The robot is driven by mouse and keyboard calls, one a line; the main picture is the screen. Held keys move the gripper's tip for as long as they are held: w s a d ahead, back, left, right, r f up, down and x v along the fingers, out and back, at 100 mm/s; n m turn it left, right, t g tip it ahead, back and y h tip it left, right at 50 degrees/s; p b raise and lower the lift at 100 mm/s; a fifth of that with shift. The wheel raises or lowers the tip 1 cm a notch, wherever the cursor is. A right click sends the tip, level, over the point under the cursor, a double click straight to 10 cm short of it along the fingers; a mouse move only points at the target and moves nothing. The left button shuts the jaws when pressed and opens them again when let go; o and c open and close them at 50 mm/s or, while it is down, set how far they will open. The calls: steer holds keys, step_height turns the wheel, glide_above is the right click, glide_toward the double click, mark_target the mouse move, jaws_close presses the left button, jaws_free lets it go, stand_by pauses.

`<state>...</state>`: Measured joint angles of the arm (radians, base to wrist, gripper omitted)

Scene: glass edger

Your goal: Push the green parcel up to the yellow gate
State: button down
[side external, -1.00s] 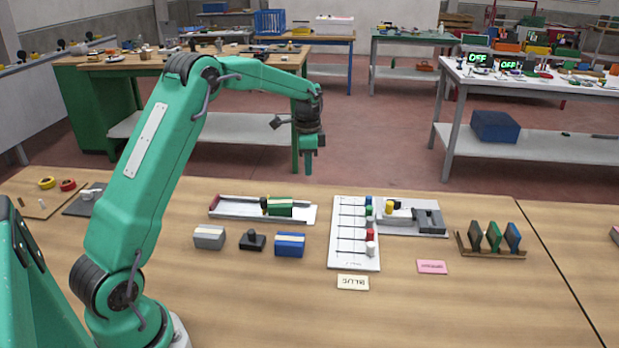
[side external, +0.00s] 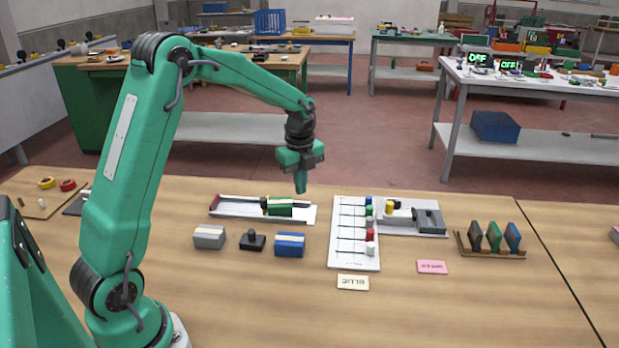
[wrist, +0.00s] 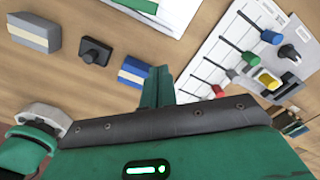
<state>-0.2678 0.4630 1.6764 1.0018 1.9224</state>
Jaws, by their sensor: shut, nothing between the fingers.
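The green parcel (side external: 279,207) sits in a long, shallow white tray (side external: 240,211) near the back of the bench, right of the tray's middle. A dark upright piece stands against its left side. I cannot make out a yellow gate in the tray; the tray's left end is dark red. My gripper (side external: 301,187) is shut and empty, pointing down above and behind the tray's right part, apart from the parcel. In the wrist view, its closed fingers (wrist: 157,88) show at the centre, and the parcel (wrist: 140,4) is cut off at the top edge.
In front of the tray lie a grey block (side external: 209,238), a black knob piece (side external: 252,241) and a blue block (side external: 290,245). To the right are a white slider board (side external: 345,255), a grey fixture with a yellow part (side external: 391,206), and a rack of coloured plates (side external: 493,240).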

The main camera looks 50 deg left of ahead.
mark_target(290, 206)
steer(key=shift+f, duration=0.2)
step_height(290, 206, down, 9)
steer(key=shift+f, duration=0.15)
steer(key=shift+w+a+f, duration=0.1)
steer(key=shift+a+f, duration=0.1)
steer(key=shift+a, duration=1.8)
steer(key=shift+w+a, duration=0.15)
steer(key=shift+a, duration=0.9)
